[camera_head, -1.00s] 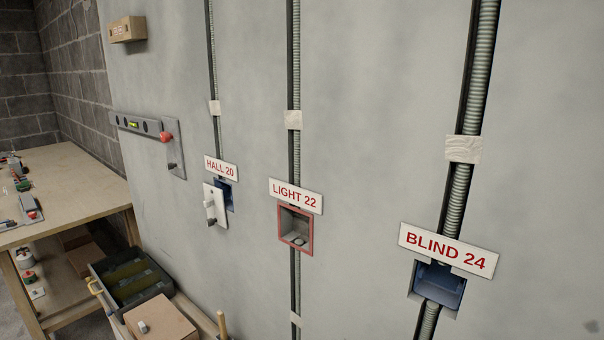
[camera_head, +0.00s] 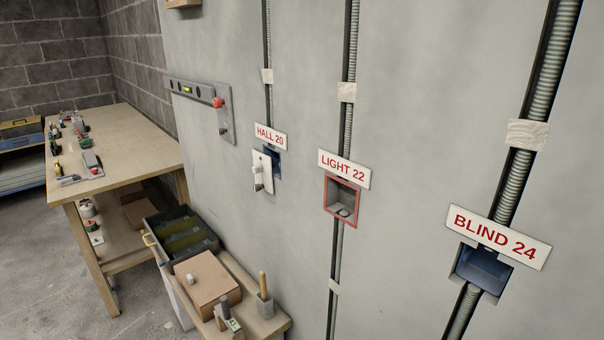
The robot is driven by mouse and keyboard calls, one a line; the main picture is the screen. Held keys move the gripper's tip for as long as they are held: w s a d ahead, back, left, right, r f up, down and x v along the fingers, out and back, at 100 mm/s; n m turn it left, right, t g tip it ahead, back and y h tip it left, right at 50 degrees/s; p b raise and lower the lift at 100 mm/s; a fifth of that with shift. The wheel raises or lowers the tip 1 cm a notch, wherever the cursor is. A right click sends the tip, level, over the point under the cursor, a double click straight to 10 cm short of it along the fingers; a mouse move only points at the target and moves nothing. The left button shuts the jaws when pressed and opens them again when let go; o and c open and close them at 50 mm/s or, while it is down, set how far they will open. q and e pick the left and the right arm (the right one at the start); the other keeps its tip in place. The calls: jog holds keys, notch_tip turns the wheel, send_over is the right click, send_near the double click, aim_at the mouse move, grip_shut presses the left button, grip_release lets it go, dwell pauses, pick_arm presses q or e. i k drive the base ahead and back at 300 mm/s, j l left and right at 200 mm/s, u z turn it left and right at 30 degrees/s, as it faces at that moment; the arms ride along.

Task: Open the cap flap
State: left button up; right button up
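I cannot make out a cap flap for certain in the head view. Neither of my grippers is in view. On the grey wall, a blue box (camera_head: 483,271) sits recessed under the "BLIND 24" sign (camera_head: 498,237). A red-framed box (camera_head: 342,203) sits open under the "LIGHT 22" sign (camera_head: 344,168). A white plate (camera_head: 262,173) with a knob-like part is in front of a blue box under the "HALL 20" sign (camera_head: 270,135).
A wooden workbench (camera_head: 130,150) with small tools stands at the left. Below the wall, a low wooden surface (camera_head: 268,322) holds a cardboard box (camera_head: 206,280) and a holder with a wooden handle (camera_head: 264,302). A dark crate (camera_head: 160,222) is behind. Floor at lower left is clear.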

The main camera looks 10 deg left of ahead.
aim_at(205, 277)
jog(key=i+j+z, duration=0.1)
jog(key=j, duration=0.3)
jog(key=i+j, duration=0.15)
jog(key=j, duration=0.25)
jog(key=i+j+z, duration=0.15)
jog(key=j, duration=0.3)
jog(key=j+z, duration=0.1)
jog(key=j, duration=0.3)
jog(key=i, duration=0.05)
